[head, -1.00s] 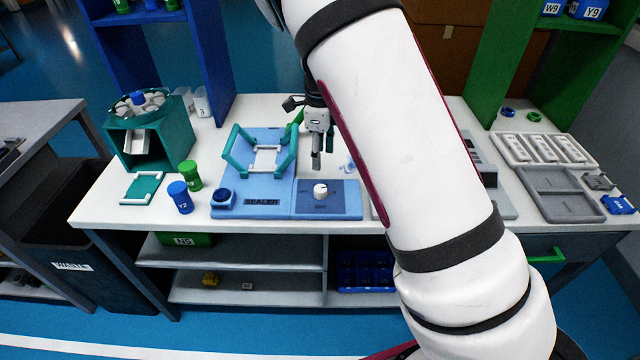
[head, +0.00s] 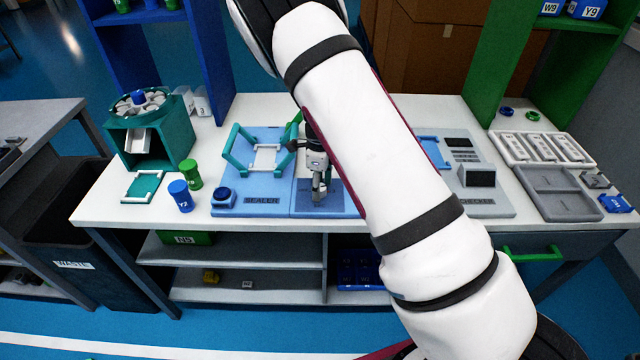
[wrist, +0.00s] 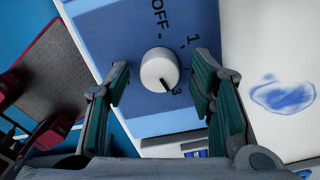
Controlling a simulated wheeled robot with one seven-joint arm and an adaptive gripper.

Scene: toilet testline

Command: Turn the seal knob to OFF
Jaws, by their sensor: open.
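The seal knob (wrist: 160,70) is a round white dial on the blue sealer panel (wrist: 120,40). In the wrist view its dark pointer mark aims to the lower right, near a small figure that may be 3. The OFF label is above the knob and a 1 is to its upper right. My gripper (wrist: 163,95) is open, with one finger on each side of the knob and a gap to it on both sides. In the head view my gripper (head: 318,195) is over the sealer's right panel and hides the knob.
The blue sealer (head: 255,190) has a teal-handled frame (head: 262,155) left of my gripper. A blue button (head: 224,196) sits at its front left. Blue and green bottles (head: 180,196) stand further left. A grey checker (head: 485,200) is at the right. A blue smear (wrist: 284,95) marks the white surface.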

